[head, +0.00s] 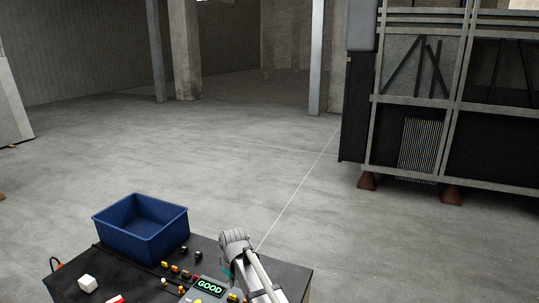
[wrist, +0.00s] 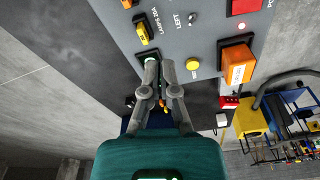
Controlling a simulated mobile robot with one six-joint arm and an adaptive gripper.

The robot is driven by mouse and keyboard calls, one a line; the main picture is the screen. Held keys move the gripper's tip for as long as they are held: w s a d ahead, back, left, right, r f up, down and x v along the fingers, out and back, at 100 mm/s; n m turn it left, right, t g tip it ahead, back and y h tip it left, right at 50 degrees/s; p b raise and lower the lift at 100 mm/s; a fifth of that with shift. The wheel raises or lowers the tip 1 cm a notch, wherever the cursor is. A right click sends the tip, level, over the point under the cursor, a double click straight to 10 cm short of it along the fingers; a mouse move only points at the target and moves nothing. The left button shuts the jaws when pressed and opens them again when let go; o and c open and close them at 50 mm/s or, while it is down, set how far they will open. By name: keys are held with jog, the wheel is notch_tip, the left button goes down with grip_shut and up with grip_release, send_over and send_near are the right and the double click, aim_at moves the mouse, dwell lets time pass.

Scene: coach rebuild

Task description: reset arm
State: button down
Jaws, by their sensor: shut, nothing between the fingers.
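My gripper (wrist: 160,66) shows in the wrist view with its two fingers close together and nothing held between them. Its fingertips point toward the edge of a grey control panel (wrist: 205,45). I cannot tell whether they touch it. In the head view my arm rises at the bottom centre, in front of part of the workbench, and the fingers cannot be made out there.
A large framed coach structure (head: 420,110) stands at right. The concrete floor between is clear.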

jog(key=s+d+f+m+b, duration=0.1)
jog(key=s+d+m, duration=0.2)
jog(key=d, duration=0.7)
jog(key=s+d+f+m+b, duration=0.1)
jog(key=s+d+f+m, duration=0.1)
jog(key=s+d+m, duration=0.2)
jog(key=s+d+f+m+h+b, duration=0.1)
jog(key=s+d, duration=0.6)
jog(key=d, duration=0.9)
jog(key=shift+s+f+m+g+b, duration=0.35)
jog(key=shift+m+b, duration=0.2)
jog(key=shift+m, duration=0.65)
